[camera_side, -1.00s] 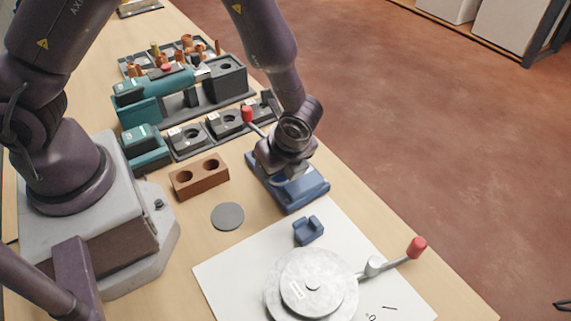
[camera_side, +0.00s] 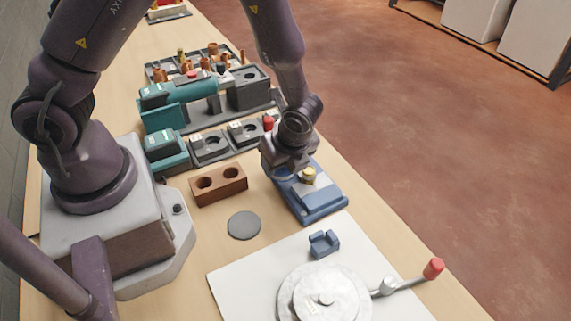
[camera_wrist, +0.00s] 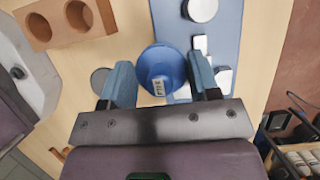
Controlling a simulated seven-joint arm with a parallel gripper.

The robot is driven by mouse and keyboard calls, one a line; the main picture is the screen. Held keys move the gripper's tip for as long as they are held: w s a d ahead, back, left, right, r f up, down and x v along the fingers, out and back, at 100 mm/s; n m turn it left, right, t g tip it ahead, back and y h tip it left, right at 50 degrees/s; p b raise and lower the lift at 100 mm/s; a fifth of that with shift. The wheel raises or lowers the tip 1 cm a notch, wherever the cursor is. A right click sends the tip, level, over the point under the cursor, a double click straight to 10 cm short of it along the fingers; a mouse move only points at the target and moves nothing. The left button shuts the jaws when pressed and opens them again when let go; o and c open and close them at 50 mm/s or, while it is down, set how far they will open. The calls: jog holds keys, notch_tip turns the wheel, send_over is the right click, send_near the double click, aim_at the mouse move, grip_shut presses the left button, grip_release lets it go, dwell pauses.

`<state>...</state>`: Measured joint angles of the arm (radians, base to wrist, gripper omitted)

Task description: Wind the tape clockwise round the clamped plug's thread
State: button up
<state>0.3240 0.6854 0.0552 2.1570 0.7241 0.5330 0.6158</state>
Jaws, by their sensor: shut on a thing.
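My gripper (camera_wrist: 160,82) has its blue fingers on either side of a round blue tape spool (camera_wrist: 160,64), shut on it; its label reads PTFE in the wrist view. In the side view my gripper (camera_side: 284,172) is low over the left side of the blue clamp base (camera_side: 322,208). A small brass-coloured plug (camera_side: 309,174) stands upright in the clamp, just right of my gripper. The blue base (camera_wrist: 222,25) also shows in the wrist view, beyond the spool. I cannot tell whether tape touches the thread.
A brown block with two holes (camera_side: 218,186) and a dark disc (camera_side: 244,225) lie left of the clamp. A small blue cradle (camera_side: 323,243) and a round grey turntable with a red-ended crank (camera_side: 433,268) are in front. Teal tools and copper fittings stand behind.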

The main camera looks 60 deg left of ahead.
jog(key=shift+w+a, duration=0.45)
jog(key=shift+w, duration=0.3)
jog(key=shift+w+a, duration=0.4)
jog(key=shift+w, duration=0.35)
jog(key=shift+w+a, duration=0.2)
jog(key=shift+w, duration=0.65)
jog(key=shift+w+d, duration=0.25)
jog(key=shift+w, duration=0.7)
jog(key=shift+w+d, duration=0.55)
jog(key=shift+w, duration=0.2)
jog(key=shift+w+d, duration=0.55)
jog(key=shift+d, duration=0.25)
jog(key=shift+w+d, duration=0.1)
jog(key=shift+d, duration=1.05)
jog(key=shift+s+d, duration=0.4)
jog(key=shift+d, duration=0.35)
jog(key=shift+s+d, duration=0.4)
jog(key=shift+d, duration=0.35)
jog(key=shift+s+d, duration=0.55)
jog(key=shift+s, duration=0.2)
jog(key=shift+s+d, duration=0.1)
jog(key=shift+s, duration=0.9)
jog(key=shift+s+a, duration=0.2)
jog(key=shift+s, duration=0.65)
jog(key=shift+s+a, duration=0.6)
jog(key=shift+s, duration=0.2)
